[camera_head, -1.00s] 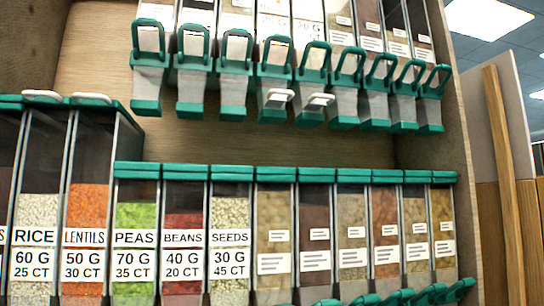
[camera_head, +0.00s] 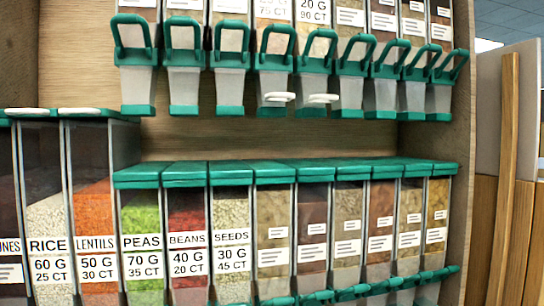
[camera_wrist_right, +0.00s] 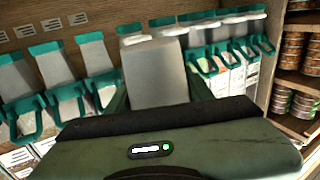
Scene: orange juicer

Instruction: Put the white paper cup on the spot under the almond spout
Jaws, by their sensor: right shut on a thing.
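The white paper cup (camera_wrist_right: 153,72) shows pale grey in the right wrist view. It stands up between the dark green fingers of my right gripper (camera_wrist_right: 156,95), which is shut on it. Spouts with green handles lie behind and on both sides of the cup there. In the head view an upper row of dispensers has grey spouts (camera_head: 184,90) with green handles. No almond label can be read, so I cannot tell which spout is the almond one. Neither gripper shows in the head view.
A lower row holds bins of rice (camera_head: 47,218), lentils (camera_head: 95,212), peas (camera_head: 142,218), beans (camera_head: 187,210) and seeds (camera_head: 231,212). White tabs (camera_head: 322,99) mark two upper spouts. Shelves of cans (camera_wrist_right: 291,100) stand at the right in the right wrist view.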

